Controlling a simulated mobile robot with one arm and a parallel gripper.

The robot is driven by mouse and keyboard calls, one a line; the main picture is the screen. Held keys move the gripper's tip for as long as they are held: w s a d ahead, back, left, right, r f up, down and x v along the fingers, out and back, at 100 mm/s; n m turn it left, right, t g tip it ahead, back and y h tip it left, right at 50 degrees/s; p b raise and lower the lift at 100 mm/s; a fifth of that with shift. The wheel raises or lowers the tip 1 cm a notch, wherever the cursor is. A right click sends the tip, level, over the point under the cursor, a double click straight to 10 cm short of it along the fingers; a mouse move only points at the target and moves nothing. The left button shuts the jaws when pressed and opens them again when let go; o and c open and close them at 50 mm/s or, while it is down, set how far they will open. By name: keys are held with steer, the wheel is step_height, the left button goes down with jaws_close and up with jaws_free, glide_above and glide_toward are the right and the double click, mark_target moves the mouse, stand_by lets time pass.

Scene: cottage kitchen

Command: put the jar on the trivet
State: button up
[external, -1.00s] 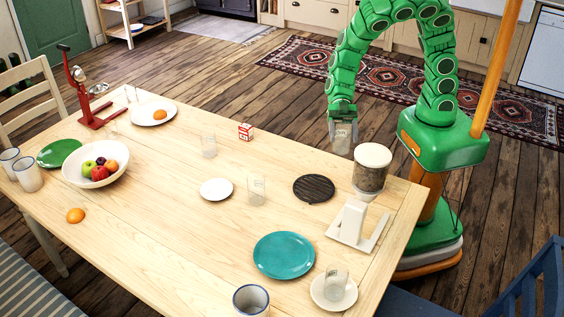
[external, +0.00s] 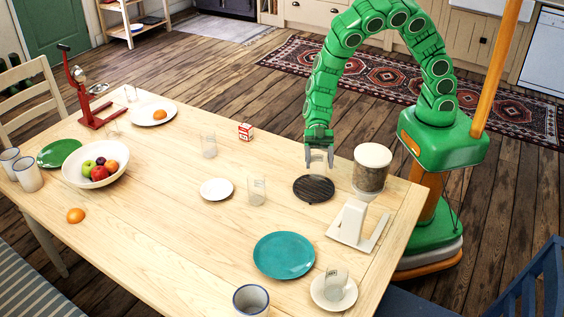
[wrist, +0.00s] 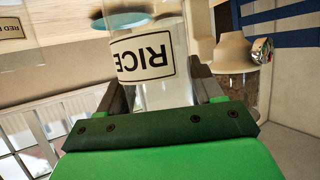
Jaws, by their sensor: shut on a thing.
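A clear jar (external: 318,166) hangs upright or nearly so in my gripper (external: 319,153). In the wrist view the jar (wrist: 165,90) shows a label reading RICE, with a gripper finger on each side. The dark round trivet (external: 314,189) lies on the table near its far right edge. The jar's lower end appears just above the trivet's far rim in the external view. The height of the gap between them is hard to tell. Nothing lies on the visible top of the trivet.
A white grinder with a filled hopper (external: 369,180) stands close right of the trivet. A teal plate (external: 284,255) lies in front. Bare wood surrounds the trivet.

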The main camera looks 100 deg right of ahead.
mark_target(315, 172)
steer(key=shift+w+a+f, duration=0.2)
steer(key=shift+w+f, duration=0.35)
steer(key=shift+f, duration=1.75)
steer(key=shift+f, duration=0.1)
steer(key=o, duration=1.1)
steer(key=shift+o, duration=0.2)
steer(key=shift+d+r, duration=0.2)
steer(key=v, duration=1.1)
steer(key=shift+d, duration=0.25)
steer(key=shift+s, duration=0.1)
